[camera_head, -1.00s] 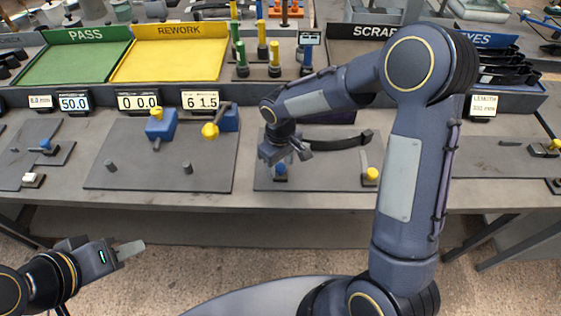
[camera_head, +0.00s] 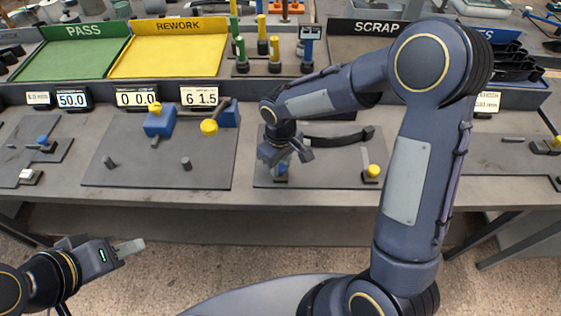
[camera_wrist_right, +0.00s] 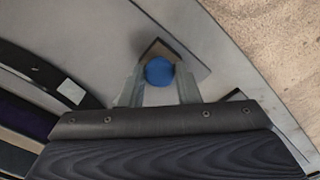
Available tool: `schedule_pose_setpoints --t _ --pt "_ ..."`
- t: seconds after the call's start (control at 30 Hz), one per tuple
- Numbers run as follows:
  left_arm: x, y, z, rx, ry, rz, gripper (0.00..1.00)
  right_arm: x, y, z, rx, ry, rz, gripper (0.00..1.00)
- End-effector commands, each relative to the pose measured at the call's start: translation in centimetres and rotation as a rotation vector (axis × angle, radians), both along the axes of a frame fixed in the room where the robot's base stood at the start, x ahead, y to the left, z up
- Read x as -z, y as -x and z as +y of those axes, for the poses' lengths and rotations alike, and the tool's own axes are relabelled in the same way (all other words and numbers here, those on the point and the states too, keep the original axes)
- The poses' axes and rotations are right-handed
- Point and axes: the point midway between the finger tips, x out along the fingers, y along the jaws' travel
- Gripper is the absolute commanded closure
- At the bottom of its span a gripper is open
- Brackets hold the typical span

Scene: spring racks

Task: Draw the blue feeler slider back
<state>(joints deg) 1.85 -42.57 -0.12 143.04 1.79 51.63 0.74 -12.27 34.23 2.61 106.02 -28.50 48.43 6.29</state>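The blue feeler slider (camera_head: 281,174) is a small blue knob near the front left corner of the middle dark plate (camera_head: 325,183). My right gripper (camera_head: 282,164) is low over it and partly hides it in the head view. In the right wrist view the round blue knob (camera_wrist_right: 159,71) lies between the two fingertips of my right gripper (camera_wrist_right: 159,86). The fingers stand apart, one on each side, with narrow gaps to the knob. My left gripper (camera_head: 131,247) is in front of the bench at lower left, away from the plates; its finger opening is not clear.
A black curved strip (camera_head: 335,138) and a yellow knob (camera_head: 373,171) are on the same plate. The left plate (camera_head: 130,178) carries blue blocks, a yellow knob and pegs. Digital displays (camera_head: 138,98) and sorting trays (camera_head: 180,55) line the back.

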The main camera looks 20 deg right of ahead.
Motion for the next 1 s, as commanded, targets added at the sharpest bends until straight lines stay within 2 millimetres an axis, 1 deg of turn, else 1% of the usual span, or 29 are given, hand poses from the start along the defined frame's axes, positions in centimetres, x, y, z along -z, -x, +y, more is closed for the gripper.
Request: schedule_pose_setpoints --t 0.03,0.13,0.17,0.47,0.57,0.8,0.9,1.0 --pt "0.0 0.0 0.0 0.000 0.000 0.000 0.64 0.1 0.4 0.1 -0.002 0.000 0.011 0.65" --pt "0.0 0.0 0.0 0.000 0.000 0.000 0.64 0.1 0.3 0.1 -0.002 0.000 0.010 0.52" --pt "0.0 0.0 0.0 0.000 0.000 0.000 0.64 0.1 0.3 0.1 -0.002 0.000 0.009 0.50" --pt "0.0 0.0 0.0 0.000 0.000 0.000 0.64 -0.2 0.2 0.1 -0.001 0.001 0.005 0.50" --pt "0.1 0.0 0.0 0.000 0.000 0.000 0.64 -1.3 0.1 0.1 0.000 -0.001 0.002 0.50" --pt "0.5 0.0 0.0 0.000 0.000 0.000 0.64 -5.4 0.1 0.1 -0.001 -0.001 0.002 0.50" --pt "0.6 0.0 0.0 0.000 0.000 0.000 0.64 -6.7 0.1 0.1 -0.001 -0.001 0.005 0.50" --pt "0.6 0.0 0.0 0.000 0.000 0.000 0.64 -7.5 0.2 0.1 -0.002 0.000 0.006 0.50"
